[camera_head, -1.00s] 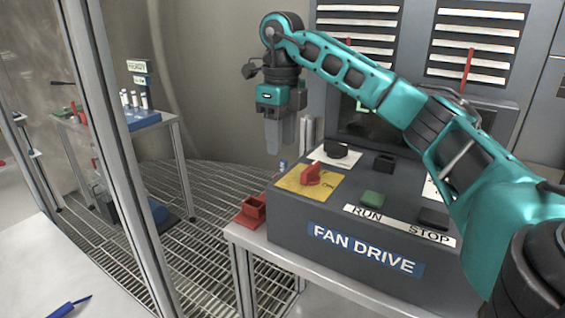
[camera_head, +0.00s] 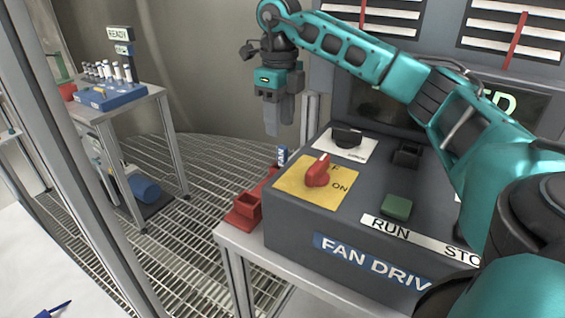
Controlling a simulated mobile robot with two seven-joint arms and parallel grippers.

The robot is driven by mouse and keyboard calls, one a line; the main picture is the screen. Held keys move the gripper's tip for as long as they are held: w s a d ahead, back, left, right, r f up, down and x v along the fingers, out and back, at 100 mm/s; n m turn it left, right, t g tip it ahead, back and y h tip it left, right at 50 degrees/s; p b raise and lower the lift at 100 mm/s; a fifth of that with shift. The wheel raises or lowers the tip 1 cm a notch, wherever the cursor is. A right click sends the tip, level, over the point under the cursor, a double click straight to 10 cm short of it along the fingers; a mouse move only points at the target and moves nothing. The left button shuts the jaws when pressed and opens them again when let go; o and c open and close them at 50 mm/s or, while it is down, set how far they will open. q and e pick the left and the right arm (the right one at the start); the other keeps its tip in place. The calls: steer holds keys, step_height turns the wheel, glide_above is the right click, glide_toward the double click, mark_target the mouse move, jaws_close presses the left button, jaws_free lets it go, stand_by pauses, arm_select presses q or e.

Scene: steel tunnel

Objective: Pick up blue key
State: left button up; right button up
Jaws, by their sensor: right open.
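No thing in view is clearly a blue key. A small blue-and-white item (camera_head: 282,155) stands behind the left edge of the fan drive box, and I cannot tell what it is. My right gripper (camera_head: 280,131) is open and empty, fingers pointing down. In the picture its fingertips are just above that item, apart from it. A thin blue tool-like object (camera_head: 53,309) lies on a white surface at the bottom left, partly cut off. My left gripper is not in view.
The fan drive box (camera_head: 290,232) carries a red knob (camera_head: 317,172), a black knob (camera_head: 347,137) and a green button (camera_head: 397,207). A red holder (camera_head: 246,208) sits at the bench's left edge. A metal post (camera_head: 90,170) stands left. Behind it, a side table holds a blue rack (camera_head: 112,97).

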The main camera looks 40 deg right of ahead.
mark_target(283, 146)
step_height(283, 146, down, 3)
steer(key=shift+r, duration=0.1)
steer(key=f, duration=0.5)
steer(key=shift+s+d, duration=0.15)
steer(key=shift+s, duration=0.15)
jaws_close()
